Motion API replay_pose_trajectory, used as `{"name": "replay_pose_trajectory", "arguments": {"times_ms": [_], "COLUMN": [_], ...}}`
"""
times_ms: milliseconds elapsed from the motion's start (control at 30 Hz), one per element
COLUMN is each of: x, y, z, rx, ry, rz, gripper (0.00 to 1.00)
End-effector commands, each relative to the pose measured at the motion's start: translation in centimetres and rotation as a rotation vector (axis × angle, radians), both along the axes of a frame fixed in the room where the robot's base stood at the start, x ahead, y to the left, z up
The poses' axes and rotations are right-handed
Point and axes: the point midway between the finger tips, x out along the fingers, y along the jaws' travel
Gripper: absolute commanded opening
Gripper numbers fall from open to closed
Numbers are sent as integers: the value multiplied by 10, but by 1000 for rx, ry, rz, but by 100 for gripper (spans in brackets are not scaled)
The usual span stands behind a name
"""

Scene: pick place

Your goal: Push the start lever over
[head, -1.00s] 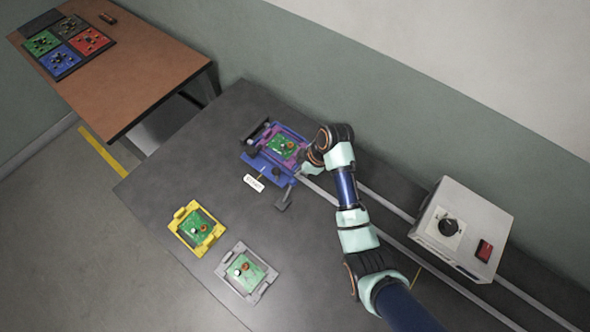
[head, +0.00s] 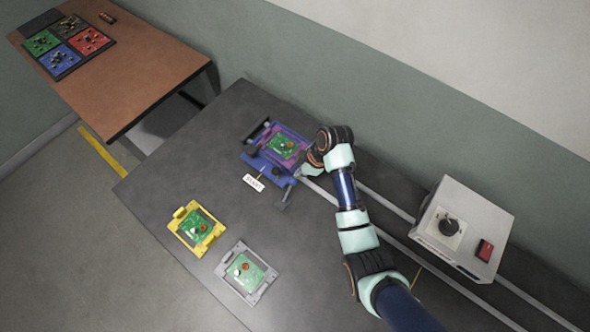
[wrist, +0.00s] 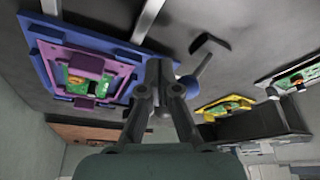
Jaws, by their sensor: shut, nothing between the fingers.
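The start lever (head: 286,197) sticks out from the front right corner of the blue fixture (head: 256,163), near a white label (head: 254,183). In the wrist view the lever (wrist: 206,64) is a grey arm with a dark crosspiece, rising from a blue pivot. My gripper (wrist: 159,66) is shut and empty, with its fingertips between the fixture and the lever. The tips look close to the lever's pivot; I cannot tell whether they touch. In the head view the wrist hides most of my gripper (head: 304,172). A purple carrier (head: 298,150) with a green board sits in the fixture.
A yellow carrier (head: 181,213) and a grey carrier (head: 226,265), each with a board, lie at the front of the dark table. A control box (head: 480,219) with a knob and red switch stands at right. Two rails run beneath my arm.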

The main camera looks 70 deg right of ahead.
Motion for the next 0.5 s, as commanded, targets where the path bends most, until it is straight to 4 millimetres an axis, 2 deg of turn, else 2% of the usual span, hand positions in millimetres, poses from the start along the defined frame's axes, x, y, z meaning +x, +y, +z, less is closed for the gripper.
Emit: {"name": "replay_pose_trajectory", "arguments": {"times_ms": [233, 500], "x": [0, 4], "y": [1, 13], "z": [-2, -1], "rx": [0, 1], "ry": [0, 0], "rz": [0, 1], "gripper": [0, 0]}}
